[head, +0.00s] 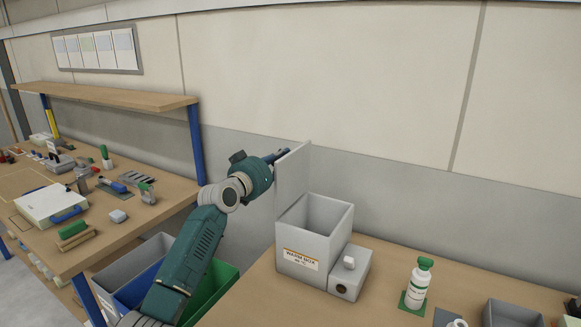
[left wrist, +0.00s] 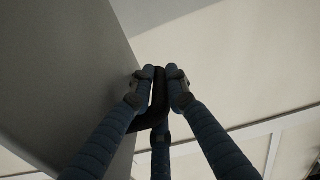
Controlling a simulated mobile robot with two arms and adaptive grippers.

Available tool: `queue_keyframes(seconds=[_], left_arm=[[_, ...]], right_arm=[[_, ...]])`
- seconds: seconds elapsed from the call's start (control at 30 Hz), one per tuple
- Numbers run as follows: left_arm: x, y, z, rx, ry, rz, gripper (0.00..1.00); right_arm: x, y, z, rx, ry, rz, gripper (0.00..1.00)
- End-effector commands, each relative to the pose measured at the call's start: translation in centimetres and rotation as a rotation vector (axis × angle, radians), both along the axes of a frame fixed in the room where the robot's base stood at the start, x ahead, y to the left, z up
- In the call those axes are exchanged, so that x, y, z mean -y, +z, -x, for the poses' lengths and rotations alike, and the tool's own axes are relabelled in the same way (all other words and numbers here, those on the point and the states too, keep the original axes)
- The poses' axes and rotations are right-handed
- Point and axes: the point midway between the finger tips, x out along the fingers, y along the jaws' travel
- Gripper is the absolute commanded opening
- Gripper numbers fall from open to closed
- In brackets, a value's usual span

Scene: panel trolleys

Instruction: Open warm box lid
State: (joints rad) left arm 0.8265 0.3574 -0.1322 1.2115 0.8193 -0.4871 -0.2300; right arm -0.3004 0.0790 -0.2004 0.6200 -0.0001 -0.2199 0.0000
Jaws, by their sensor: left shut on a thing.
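The warm box (head: 300,262) is a grey box with an orange-edged label, standing on the right-hand wooden table. Its lid (head: 294,168) stands upright at the box's left side, and the box's top is open. The lid also fills the left of the left wrist view (left wrist: 75,75) as a grey panel. My left gripper (head: 281,154) is at the lid's outer side, near its top. In the left wrist view its blue fingers (left wrist: 160,76) are shut on a black handle (left wrist: 158,108) on the lid. My right gripper is not in view.
A small grey unit (head: 350,270) adjoins the box's right side. A green-capped bottle (head: 418,283) stands farther right. Grey, blue and green bins (head: 225,285) lie left of the table, below my arm. A cluttered workbench (head: 150,218) with a shelf (head: 120,95) is at the left.

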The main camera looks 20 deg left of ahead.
Motion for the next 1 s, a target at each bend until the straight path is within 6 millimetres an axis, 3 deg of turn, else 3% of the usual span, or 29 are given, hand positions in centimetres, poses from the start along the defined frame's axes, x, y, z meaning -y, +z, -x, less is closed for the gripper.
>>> queue_keyframes(seconds=[0.3,0.87,0.9,0.97,1.0], left_arm=[[-2.0,0.2,-0.3,-0.011,0.005,0.126,0.0],[-2.3,0.3,-0.4,-0.014,0.005,0.153,0.0],[-2.3,0.3,-0.4,-0.014,0.005,0.153,0.2],[-2.3,0.3,-0.4,-0.014,0.004,0.153,0.32],[-2.3,0.2,-0.4,-0.015,0.004,0.153,0.33]], right_arm=[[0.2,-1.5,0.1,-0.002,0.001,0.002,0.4],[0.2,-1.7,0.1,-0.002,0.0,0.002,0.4],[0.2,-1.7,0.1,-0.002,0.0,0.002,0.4],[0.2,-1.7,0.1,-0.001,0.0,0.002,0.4],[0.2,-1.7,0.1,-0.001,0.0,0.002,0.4]])
